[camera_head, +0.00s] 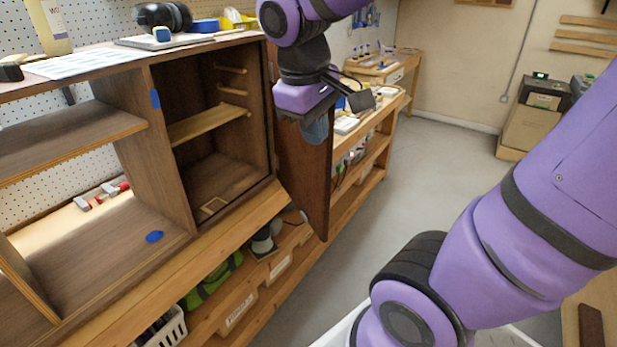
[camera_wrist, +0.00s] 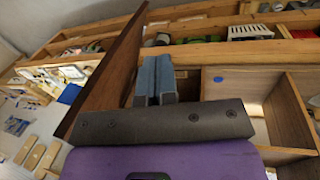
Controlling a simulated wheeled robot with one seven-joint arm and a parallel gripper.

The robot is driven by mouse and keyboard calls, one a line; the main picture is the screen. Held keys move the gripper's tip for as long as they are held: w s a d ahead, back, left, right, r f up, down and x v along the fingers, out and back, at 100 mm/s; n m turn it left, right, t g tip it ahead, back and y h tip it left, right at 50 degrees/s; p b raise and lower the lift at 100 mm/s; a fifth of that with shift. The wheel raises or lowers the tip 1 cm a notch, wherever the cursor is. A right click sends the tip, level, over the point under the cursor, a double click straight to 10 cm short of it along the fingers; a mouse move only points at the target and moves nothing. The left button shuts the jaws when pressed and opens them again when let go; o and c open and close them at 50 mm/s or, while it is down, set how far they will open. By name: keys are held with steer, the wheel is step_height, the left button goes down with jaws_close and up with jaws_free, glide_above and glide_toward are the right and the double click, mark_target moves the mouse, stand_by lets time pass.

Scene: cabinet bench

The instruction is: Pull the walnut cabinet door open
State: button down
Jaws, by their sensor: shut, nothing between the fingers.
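The walnut cabinet door (camera_head: 303,168) stands swung wide open at the right side of the cabinet (camera_head: 170,150), and the compartment behind it is exposed. In the wrist view the door (camera_wrist: 106,72) is a dark slanted panel to the left of my fingers. My gripper (camera_head: 315,130) is over the door's inner face in the head view. In the wrist view its blue fingers (camera_wrist: 155,78) are together and hold nothing, close beside the door. I cannot tell whether they touch it. The door's handle is not visible.
A long workbench (camera_head: 362,130) with tools runs behind the door. Below the cabinet a shelf holds bins (camera_head: 238,312) and a green item. The grey floor (camera_head: 440,170) to the right is open.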

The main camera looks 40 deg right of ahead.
steer(key=w+f+n+g+h, duration=0.6)
steer(key=w+f+h, duration=0.1)
steer(key=w+f, duration=0.35)
steer(key=n+t+h, duration=0.2)
steer(key=n+h, duration=0.5)
steer(key=h, duration=0.1)
glide_toward(318, 175)
steer(key=x, duration=0.7)
steer(key=shift+d, duration=0.25)
steer(key=shift+s, duration=0.1)
